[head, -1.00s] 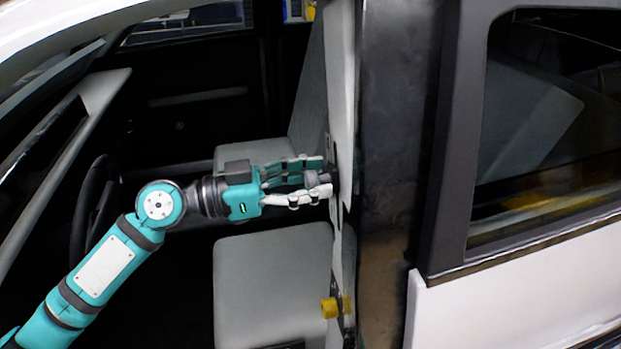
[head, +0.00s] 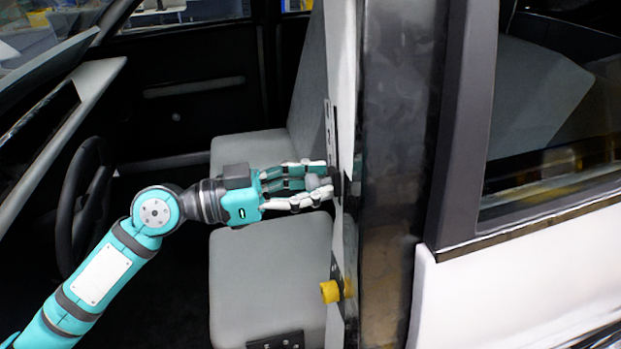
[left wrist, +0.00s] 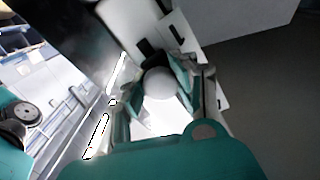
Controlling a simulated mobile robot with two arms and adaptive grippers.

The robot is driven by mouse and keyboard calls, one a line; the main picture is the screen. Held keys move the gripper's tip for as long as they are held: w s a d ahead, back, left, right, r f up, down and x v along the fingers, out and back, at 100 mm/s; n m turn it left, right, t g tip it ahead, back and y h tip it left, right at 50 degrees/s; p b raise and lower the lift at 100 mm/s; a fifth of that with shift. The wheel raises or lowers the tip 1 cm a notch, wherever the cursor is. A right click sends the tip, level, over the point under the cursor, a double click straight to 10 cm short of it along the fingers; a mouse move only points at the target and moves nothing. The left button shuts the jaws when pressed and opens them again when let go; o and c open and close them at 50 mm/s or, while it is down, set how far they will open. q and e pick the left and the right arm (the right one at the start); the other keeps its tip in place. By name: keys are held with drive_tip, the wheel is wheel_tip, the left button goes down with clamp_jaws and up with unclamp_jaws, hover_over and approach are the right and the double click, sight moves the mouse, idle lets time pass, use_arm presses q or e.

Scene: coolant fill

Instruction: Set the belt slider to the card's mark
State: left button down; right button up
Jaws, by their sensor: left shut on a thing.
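My left gripper (head: 322,186) reaches in through the car's door opening to the inner face of the door pillar (head: 345,60). Its fingers are shut around a grey rounded knob (head: 316,182), which I take to be the belt slider. In the left wrist view the knob (left wrist: 161,83) shows as a grey ball between the fingers (left wrist: 158,92). A narrow strip with dark marks (head: 329,125) runs up the pillar just above the gripper. A pale plate with black marks (left wrist: 178,32) lies beyond the knob in the wrist view. I cannot tell which mark the slider is level with.
A yellow knob (head: 331,291) sticks out lower on the pillar. A grey seat (head: 265,275) lies below my gripper, and a steering wheel (head: 82,205) stands at the left. The rear door (head: 535,270) is at the right.

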use_arm(q)
drive_tip(key=f+b, duration=0.1)
drive_tip(key=f, duration=0.2)
drive_tip(key=shift+s+d+b, duration=0.1)
drive_tip(key=shift+s+b, duration=0.25)
drive_tip(key=shift+s, duration=0.05)
use_arm(e)
wheel_tip(320, 180, down, 3)
drive_tip(key=shift+r, duration=0.1)
use_arm(q)
drive_tip(key=c, duration=1.3)
unclamp_jaws()
drive_tip(key=shift+c, duration=0.2)
drive_tip(key=o, duration=0.4)
drive_tip(key=shift+r, duration=0.1)
drive_tip(key=v, duration=1.2)
drive_tip(key=shift+s, duration=0.1)
